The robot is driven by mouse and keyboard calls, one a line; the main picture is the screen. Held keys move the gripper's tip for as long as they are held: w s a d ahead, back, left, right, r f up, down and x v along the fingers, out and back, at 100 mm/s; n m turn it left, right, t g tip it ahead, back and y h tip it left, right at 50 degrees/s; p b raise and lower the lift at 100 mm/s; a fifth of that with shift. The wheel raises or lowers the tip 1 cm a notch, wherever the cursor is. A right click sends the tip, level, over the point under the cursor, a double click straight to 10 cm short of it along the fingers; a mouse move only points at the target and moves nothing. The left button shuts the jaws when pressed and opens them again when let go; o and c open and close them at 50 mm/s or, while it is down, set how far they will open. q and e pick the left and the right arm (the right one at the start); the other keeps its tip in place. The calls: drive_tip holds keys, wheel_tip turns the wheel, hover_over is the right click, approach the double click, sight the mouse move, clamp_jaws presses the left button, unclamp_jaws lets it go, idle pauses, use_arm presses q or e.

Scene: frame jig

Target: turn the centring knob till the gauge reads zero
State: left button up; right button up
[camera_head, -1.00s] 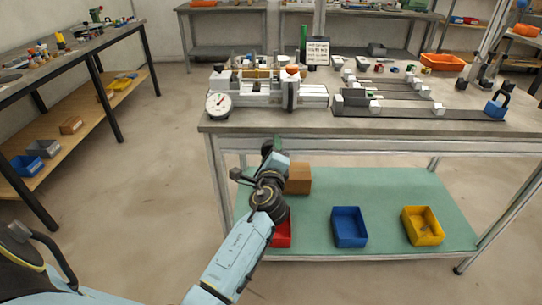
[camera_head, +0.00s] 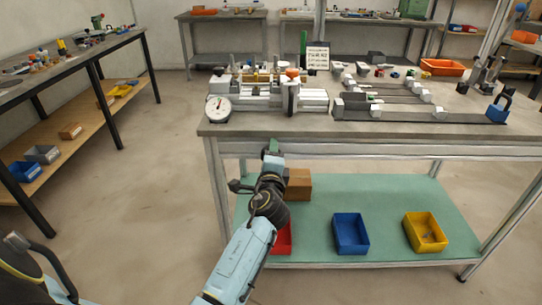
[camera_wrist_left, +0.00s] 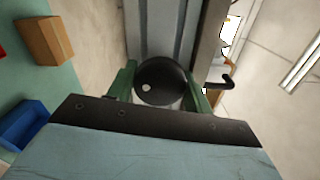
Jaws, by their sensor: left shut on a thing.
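The round dial gauge (camera_head: 218,109) has a white face and stands at the left front of the jig (camera_head: 262,94) on the bench; its needle is too small to read surely. In the left wrist view a round black knob (camera_wrist_left: 161,82) with a pale dot sits between the green fingers of my left gripper (camera_wrist_left: 160,90). The fingers are shut on its sides. In the head view my left gripper (camera_head: 272,150) is at the bench's front edge, below the jig, and the knob is hidden there. My right gripper is not in view.
The bench (camera_head: 350,127) also holds rails with white blocks and an orange tray (camera_head: 442,67). On its green lower shelf are a brown box (camera_head: 298,184), a blue bin (camera_head: 350,233) and a yellow bin (camera_head: 424,232). A black hooked lever (camera_wrist_left: 222,83) shows right of the knob.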

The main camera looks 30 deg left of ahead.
use_arm(q)
drive_tip(key=o, duration=1)
drive_tip(key=shift+c, duration=0.2)
drive_tip(key=shift+r, duration=0.1)
